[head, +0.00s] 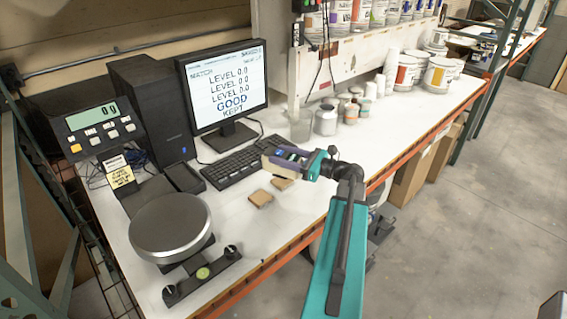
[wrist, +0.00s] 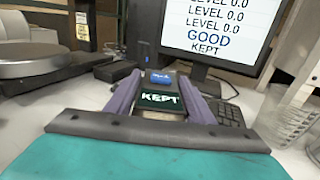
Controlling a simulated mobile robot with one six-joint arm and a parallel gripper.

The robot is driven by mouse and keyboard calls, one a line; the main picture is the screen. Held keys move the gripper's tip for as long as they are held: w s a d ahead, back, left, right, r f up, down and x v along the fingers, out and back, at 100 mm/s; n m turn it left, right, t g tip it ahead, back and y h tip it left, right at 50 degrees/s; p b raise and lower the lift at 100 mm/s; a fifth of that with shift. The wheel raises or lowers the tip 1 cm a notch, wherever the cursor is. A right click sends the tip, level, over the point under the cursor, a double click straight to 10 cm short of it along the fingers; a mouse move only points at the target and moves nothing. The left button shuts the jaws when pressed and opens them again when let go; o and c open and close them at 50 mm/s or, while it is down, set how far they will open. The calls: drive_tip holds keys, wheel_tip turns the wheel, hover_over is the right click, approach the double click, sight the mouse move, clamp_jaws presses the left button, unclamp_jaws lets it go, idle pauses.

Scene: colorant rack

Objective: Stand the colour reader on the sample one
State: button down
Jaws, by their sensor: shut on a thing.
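My gripper (head: 284,158) is shut on the colour reader (head: 291,151), a small dark device held above the bench in front of the keyboard. In the wrist view the reader (wrist: 160,99) sits between the two purple fingers of my gripper (wrist: 162,90), with a blue patch and a dark screen reading KEPT. Two small tan sample blocks lie on the white bench below: one nearer the front (head: 260,198), and another (head: 282,184) just under the gripper. I cannot read any mark on them. A gap between reader and blocks cannot be judged exactly.
A monitor (head: 224,85) shows three LEVEL 0.0 lines and GOOD KEPT. The keyboard (head: 236,165) lies behind the blocks. A round scale (head: 170,228) stands at left. A clear beaker (head: 301,125) and small tins (head: 326,119) stand behind the gripper.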

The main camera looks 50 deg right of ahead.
wheel_tip(320, 180, down, 2)
drive_tip(key=shift+s+d+f+b, duration=0.1)
drive_tip(key=shift+f+b, duration=0.05)
drive_tip(key=shift+b, duration=0.65)
drive_tip(key=shift+f, duration=0.35)
drive_tip(key=shift+a, duration=0.2)
drive_tip(key=shift+f, duration=0.15)
drive_tip(key=c, duration=0.8)
unclamp_jaws()
drive_tip(key=shift+c, duration=0.2)
drive_tip(key=shift+d, duration=0.1)
drive_tip(key=shift+b+v, duration=2.05)
drive_tip(key=shift+v, duration=3.85)
